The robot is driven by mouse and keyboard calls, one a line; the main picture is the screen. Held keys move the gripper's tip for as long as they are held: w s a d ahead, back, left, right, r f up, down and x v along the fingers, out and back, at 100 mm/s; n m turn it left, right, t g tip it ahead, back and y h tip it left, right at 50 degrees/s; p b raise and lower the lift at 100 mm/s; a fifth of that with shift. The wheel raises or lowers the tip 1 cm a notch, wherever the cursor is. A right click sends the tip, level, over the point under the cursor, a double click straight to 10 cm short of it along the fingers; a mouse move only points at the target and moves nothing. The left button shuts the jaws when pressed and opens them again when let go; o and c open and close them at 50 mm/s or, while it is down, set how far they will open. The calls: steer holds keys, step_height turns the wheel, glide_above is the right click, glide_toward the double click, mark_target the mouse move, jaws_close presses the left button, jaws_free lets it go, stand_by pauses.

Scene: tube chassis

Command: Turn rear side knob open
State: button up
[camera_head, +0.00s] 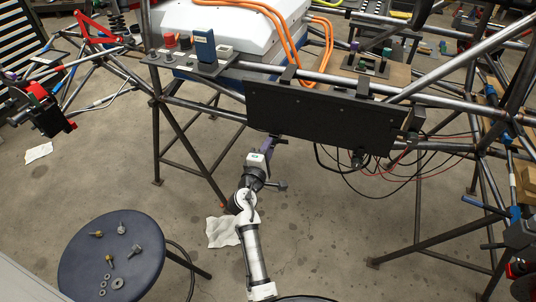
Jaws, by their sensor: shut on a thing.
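The tube chassis holds a black panel (320,117) at its front, in the middle of the head view. My arm reaches up from below, and my gripper (271,141) is at the panel's lower left edge. A small purple part shows by the jaws. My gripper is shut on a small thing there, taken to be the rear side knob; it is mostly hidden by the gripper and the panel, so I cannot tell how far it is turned.
A dark round stool (110,258) with loose metal fittings stands at lower left. A plate with red knobs (177,41) and a blue box (205,47) sits on the upper left tube. Loose cables (405,178) hang below the panel on the right. Chassis legs (157,150) stand on the floor.

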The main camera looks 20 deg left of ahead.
steer(key=shift+f+m+b, duration=0.1)
steer(key=shift+m+b, duration=0.4)
steer(key=shift+m, duration=0.4)
steer(key=o, duration=1)
steer(key=shift+c, duration=0.2)
steer(key=s+b, duration=0.2)
steer(key=s, duration=1.2)
steer(key=shift+d, duration=0.2)
steer(key=shift+w+r, duration=0.1)
steer(key=shift+r, duration=0.1)
